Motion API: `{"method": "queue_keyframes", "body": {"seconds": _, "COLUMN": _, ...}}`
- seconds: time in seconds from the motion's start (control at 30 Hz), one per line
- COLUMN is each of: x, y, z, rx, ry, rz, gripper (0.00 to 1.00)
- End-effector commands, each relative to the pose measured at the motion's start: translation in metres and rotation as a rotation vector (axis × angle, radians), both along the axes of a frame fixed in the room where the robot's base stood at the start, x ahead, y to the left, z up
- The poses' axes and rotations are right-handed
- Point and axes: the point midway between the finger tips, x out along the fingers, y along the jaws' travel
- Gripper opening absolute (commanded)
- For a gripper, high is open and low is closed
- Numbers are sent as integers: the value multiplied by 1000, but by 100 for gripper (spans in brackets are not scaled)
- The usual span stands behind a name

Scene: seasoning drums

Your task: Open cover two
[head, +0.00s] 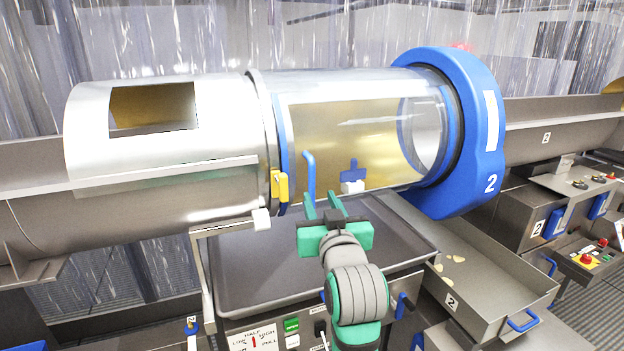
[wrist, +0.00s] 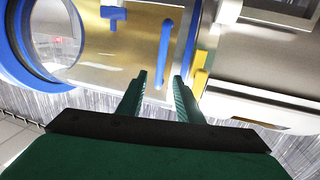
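Cover two (head: 345,112) is a clear curved cover on the drum marked 2, and it looks closed. Its blue bar handle (head: 309,172) stands upright near the left edge. In the wrist view the handle (wrist: 165,50) appears between the lines of my two fingers. My gripper (head: 321,197) is open and empty at the handle's lower end; its green fingers (wrist: 160,76) are apart. I cannot tell whether the handle is between the fingertips or just beyond them. A yellow latch (head: 280,185) sits left of the handle, and right of it in the wrist view (wrist: 199,82).
A blue ring (head: 482,115) marked 2 closes the drum's right end; a steel cylinder (head: 225,122) is at its left. A grey tray (head: 240,272) lies below. A small blue fitting (head: 350,171) sits on the drum. A drawer (head: 490,275) juts out at lower right.

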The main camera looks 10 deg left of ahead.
Motion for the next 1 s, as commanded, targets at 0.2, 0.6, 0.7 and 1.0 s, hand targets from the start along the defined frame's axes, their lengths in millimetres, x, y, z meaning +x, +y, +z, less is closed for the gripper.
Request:
{"method": "queue_keyframes", "body": {"seconds": 0.2, "x": 7, "y": 6, "z": 6, "rx": -5, "ry": -1, "rz": 6, "gripper": 33}}
{"method": "queue_keyframes", "body": {"seconds": 0.6, "x": 70, "y": 24, "z": 5, "rx": -4, "ry": 1, "rz": 4, "gripper": 33}}
{"method": "queue_keyframes", "body": {"seconds": 0.7, "x": 83, "y": 28, "z": 6, "rx": -5, "ry": -1, "rz": 2, "gripper": 33}}
{"method": "queue_keyframes", "body": {"seconds": 1.0, "x": 102, "y": 34, "z": 6, "rx": -5, "ry": -2, "rz": 1, "gripper": 33}}
